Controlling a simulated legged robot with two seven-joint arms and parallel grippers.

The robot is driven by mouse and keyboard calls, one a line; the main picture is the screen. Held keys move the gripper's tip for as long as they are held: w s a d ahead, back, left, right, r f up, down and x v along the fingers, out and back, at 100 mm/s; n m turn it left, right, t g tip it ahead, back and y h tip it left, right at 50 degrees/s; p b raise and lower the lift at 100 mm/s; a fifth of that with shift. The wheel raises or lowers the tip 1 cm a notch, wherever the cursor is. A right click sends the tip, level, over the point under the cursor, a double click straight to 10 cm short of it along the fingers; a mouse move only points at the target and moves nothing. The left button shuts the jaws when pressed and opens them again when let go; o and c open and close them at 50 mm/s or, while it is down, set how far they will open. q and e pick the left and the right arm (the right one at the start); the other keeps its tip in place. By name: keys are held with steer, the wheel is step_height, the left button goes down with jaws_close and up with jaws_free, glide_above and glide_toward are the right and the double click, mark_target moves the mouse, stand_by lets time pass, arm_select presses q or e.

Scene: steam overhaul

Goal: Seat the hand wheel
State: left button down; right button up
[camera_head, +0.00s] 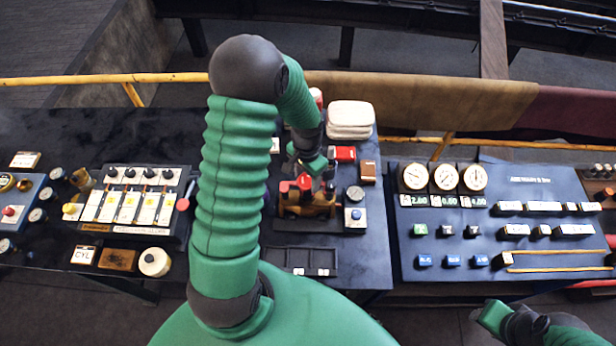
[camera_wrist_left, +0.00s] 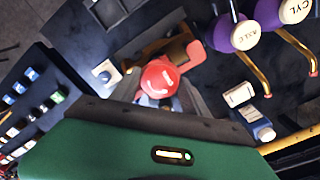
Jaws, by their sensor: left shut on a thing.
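The red hand wheel (camera_head: 304,182) is at my left gripper (camera_head: 306,172), over the brass valve body (camera_head: 308,208) on the dark bench. In the left wrist view the red wheel (camera_wrist_left: 160,77) sits between the fingers of my left gripper (camera_wrist_left: 158,100), which is shut on it. The brass body (camera_wrist_left: 178,48) shows just beyond the wheel. I cannot tell whether the wheel touches the body or is a little above it. A second red part (camera_wrist_left: 197,52) is beside the brass body. My right gripper (camera_head: 492,318) is at the lower right, away from the bench; its fingers are unclear.
A dark compartment tray (camera_head: 300,261) lies in front. White pads (camera_head: 350,118) and a red block (camera_head: 343,153) are behind. A gauge panel (camera_head: 480,240) is at right, a lever panel (camera_head: 135,205) at left.

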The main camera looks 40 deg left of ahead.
arm_select(q)
steer(key=shift+d+f, duration=0.15)
steer(key=shift+f, duration=0.2)
steer(key=c, duration=1)
jaws_free()
steer(key=o, duration=0.5)
steer(key=shift+o, duration=0.3)
steer(key=shift+o, duration=1.4)
